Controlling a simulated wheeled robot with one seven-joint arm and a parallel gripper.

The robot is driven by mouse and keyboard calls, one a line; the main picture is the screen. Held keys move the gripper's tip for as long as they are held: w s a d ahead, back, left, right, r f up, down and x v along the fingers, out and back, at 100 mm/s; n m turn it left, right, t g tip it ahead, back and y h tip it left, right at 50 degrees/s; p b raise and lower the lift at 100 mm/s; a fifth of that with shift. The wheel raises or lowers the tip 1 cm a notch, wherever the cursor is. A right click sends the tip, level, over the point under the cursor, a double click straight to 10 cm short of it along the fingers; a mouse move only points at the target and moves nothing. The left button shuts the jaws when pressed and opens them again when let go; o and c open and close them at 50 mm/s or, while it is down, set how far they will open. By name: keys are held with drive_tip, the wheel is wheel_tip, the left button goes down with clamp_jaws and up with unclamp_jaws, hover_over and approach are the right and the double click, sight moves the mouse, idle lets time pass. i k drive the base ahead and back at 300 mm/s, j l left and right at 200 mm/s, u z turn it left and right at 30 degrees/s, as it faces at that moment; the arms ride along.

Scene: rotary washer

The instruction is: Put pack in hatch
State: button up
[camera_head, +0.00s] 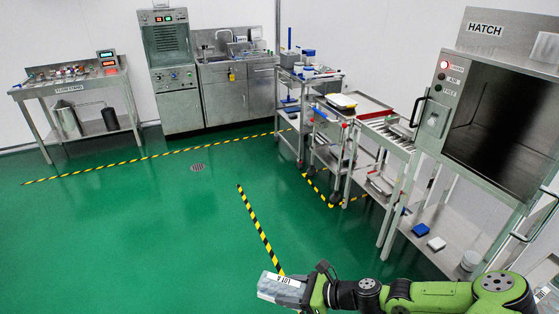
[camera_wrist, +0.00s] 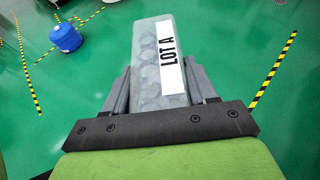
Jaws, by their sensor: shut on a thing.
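The pack (camera_head: 281,289) is a clear, greyish pouch with a white label reading LOT A. In the wrist view the pack (camera_wrist: 158,65) sits between the two grey fingers of my gripper (camera_wrist: 160,88), which is shut on it. In the head view my gripper (camera_head: 308,292) is at the bottom centre, holding the pack over the green floor, well left of the hatch. The hatch (camera_head: 500,125) is a steel cabinet at the right, marked HATCH. Its front opening is dark and uncovered, and no contents can be made out inside.
A roller conveyor (camera_head: 388,135) adjoins the hatch's left side, with carts (camera_head: 330,150) beyond it. A shelf below the hatch (camera_head: 425,225) holds small blue and white items. A washer and sink (camera_head: 235,85) stand at the back. The middle floor is clear. A blue drum (camera_wrist: 66,37) shows in the wrist view.

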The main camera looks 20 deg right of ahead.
sight(497, 165)
drive_tip(key=i+l+z, duration=0.2)
drive_tip(key=i+z, duration=0.75)
drive_tip(key=i+j+z, duration=0.2)
drive_tip(key=i+z, duration=0.3)
drive_tip(key=i+j+z, duration=0.5)
drive_tip(key=i+l, duration=0.05)
